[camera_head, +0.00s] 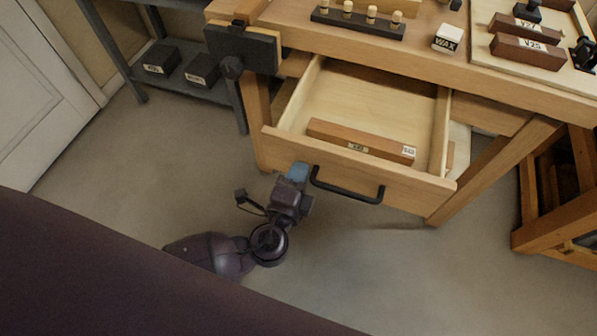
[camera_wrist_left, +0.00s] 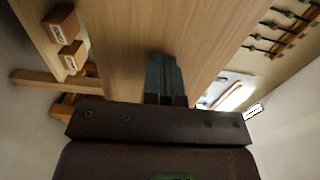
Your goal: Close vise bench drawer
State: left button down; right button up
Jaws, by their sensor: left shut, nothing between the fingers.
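The wooden bench drawer (camera_head: 365,115) is pulled out from the bench and stands open. Its front panel (camera_head: 415,189) carries a black bar handle (camera_head: 346,190). A long brown block with labels (camera_head: 360,142) lies inside the drawer near its front. My left gripper (camera_head: 298,172) is shut and empty, with its bluish fingertips at the lower left of the drawer front, left of the handle. In the left wrist view the shut fingers (camera_wrist_left: 163,78) point at a wooden surface; I cannot tell whether they touch it. My right gripper is not in view.
The black vise (camera_head: 241,48) is mounted at the bench's left corner. The bench top (camera_head: 300,22) holds a peg rack, a white WAX box (camera_head: 447,38) and labelled brown blocks. A grey shelf (camera_head: 215,93) stands left, a wooden stand (camera_head: 555,190) right. Floor before the drawer is clear.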

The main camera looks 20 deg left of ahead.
pick_arm(q)
jog(key=w+b, duration=0.5)
jog(key=w, duration=2.3)
jog(key=shift+w+f, duration=0.15)
jog(key=shift+w, duration=0.55)
jog(key=shift+r, duration=0.3)
jog(key=shift+w+r, duration=0.1)
jog(key=shift+r, duration=0.05)
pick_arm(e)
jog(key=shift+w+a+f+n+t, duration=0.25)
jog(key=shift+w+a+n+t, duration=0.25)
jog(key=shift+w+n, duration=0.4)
